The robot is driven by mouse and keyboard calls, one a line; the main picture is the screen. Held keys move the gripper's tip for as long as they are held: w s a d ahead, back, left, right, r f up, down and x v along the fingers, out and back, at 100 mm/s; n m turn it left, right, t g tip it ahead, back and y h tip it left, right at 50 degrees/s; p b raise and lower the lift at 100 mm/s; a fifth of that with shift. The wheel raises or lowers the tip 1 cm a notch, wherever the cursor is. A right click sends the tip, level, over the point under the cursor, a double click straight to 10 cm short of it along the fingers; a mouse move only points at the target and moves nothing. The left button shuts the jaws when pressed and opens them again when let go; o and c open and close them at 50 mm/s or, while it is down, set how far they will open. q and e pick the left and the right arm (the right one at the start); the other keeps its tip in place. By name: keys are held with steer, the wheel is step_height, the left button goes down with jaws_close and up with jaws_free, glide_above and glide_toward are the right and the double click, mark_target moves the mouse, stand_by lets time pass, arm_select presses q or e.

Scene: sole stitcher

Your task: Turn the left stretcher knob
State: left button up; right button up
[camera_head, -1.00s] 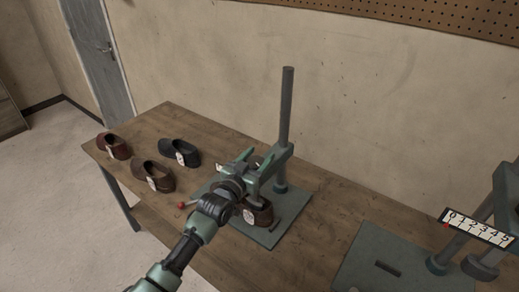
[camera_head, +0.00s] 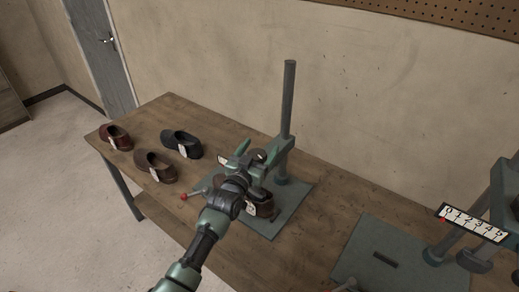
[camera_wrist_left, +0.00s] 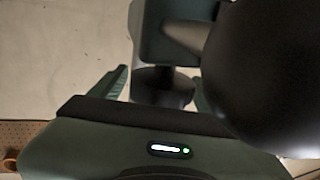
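The left stretcher (camera_head: 285,125) is a grey-green stand with an upright post and flat base plate, holding a dark brown shoe with a white tag (camera_head: 263,210). My left gripper (camera_head: 253,160) is at the stretcher's head, its fingers spread. In the left wrist view, a dark round knob (camera_wrist_left: 163,85) sits between the two open fingers with little gap on either side; I cannot tell if they touch it. A large dark rounded shape (camera_wrist_left: 265,70) fills the right of that view. My right gripper is not in view.
A red-tipped lever (camera_head: 184,197) sticks out left of the stretcher. A dark red shoe (camera_head: 117,137), a brown shoe (camera_head: 156,165) and a black shoe (camera_head: 182,144) stand at the table's left. A second stand with a number scale (camera_head: 474,223) is at right.

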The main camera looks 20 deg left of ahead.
arm_select(q)
steer(key=shift+s+f, duration=0.1)
steer(key=shift+s, duration=0.35)
steer(key=s, duration=0.2)
steer(key=s+b, duration=0.1)
steer(key=s, duration=0.4)
steer(key=shift+a+b, duration=0.4)
